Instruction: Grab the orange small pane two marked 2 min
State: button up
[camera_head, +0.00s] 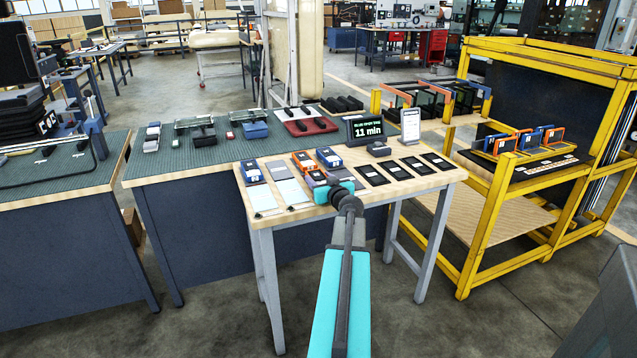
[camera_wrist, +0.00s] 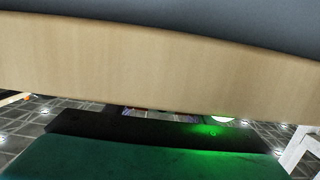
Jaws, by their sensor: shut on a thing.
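My gripper (camera_head: 322,188), teal, is low over the front of the small wooden table (camera_head: 280,217). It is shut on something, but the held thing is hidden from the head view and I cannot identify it. An orange-and-blue item (camera_head: 303,161) and a blue item (camera_head: 328,158) lie just beyond it. Small orange-framed panes (camera_head: 503,146) stand in the yellow trolley (camera_head: 478,236) at right, beside blue-framed ones (camera_head: 530,139). No 2 min mark is legible. The wrist view shows a close wooden band, with dark and teal surfaces below and a green glow.
Several dark flat plates (camera_head: 405,168) lie on the table's right half. Long green-topped benches (camera_head: 225,150) extend behind and left. Open floor lies between table and trolley.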

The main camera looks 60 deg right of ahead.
jog(key=shift+r, duration=0.1)
jog(key=shift+r, duration=1.15)
jog(key=b+v, duration=0.1)
jog(key=v, duration=0.2)
jog(key=d+v, duration=0.1)
jog(key=v, duration=0.3)
jog(key=s+b+v, duration=0.1)
jog(key=v, duration=0.3)
jog(key=shift+s+d+b, duration=0.2)
jog(key=shift+d+b, duration=0.05)
jog(key=shift+b, duration=0.05)
jog(key=s+b, duration=0.1)
jog(key=b, duration=0.1)
jog(key=s+b, duration=0.1)
jog(key=b, duration=0.2)
jog(key=shift+a+r, duration=0.15)
jog(key=shift+a, duration=0.25)
jog(key=b, duration=0.4)
jog(key=shift+s+a+r, duration=0.1)
jog(key=shift+s+a, duration=0.05)
jog(key=shift+s, duration=0.25)
jog(key=b, duration=0.4)
jog(key=shift+s+a, duration=0.25)
jog(key=shift+s, duration=0.15)
jog(key=shift+s+a+r+b, duration=0.2)
jog(key=shift+s+b, duration=0.15)
jog(key=shift+b, duration=0.8)
